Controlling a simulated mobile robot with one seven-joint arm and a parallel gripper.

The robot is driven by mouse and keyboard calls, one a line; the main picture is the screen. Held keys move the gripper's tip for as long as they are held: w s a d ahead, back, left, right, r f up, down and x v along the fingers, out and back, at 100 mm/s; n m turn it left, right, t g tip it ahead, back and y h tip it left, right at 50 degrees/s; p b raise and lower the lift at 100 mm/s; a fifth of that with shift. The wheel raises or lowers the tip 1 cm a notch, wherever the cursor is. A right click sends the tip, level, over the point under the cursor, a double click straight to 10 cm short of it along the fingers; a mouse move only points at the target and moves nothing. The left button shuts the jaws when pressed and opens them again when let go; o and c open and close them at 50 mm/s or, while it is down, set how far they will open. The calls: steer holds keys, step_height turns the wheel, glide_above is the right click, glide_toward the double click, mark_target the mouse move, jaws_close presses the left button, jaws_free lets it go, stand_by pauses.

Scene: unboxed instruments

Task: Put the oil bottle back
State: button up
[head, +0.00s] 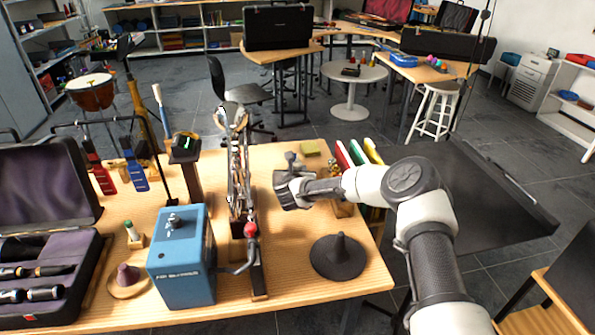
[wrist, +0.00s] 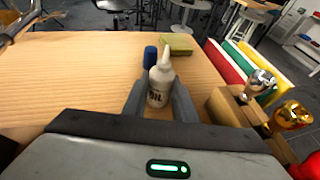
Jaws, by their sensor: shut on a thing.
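The white oil bottle (wrist: 159,88), with dark lettering and a pointed nozzle, is upright between the fingers of my gripper (wrist: 158,97) in the wrist view. The fingers are shut on its sides. I cannot tell whether its base touches the wooden table (wrist: 70,75). A small blue cylinder (wrist: 150,57) stands just behind it to the left. In the head view my gripper (head: 292,188) is over the right part of the table, and the bottle cannot be made out clearly there.
A yellow-green pad (wrist: 175,44) lies behind the bottle. A wooden holder (wrist: 237,104) with silver and gold mouthpieces and a row of coloured books (wrist: 250,65) stand to the right.

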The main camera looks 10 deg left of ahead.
steer(key=o, duration=1.1)
steer(key=shift+c, duration=0.2)
steer(key=shift+r+p, duration=0.2)
steer(key=shift+p, duration=0.2)
steer(key=p+v, duration=0.1)
steer(key=v, duration=1.1)
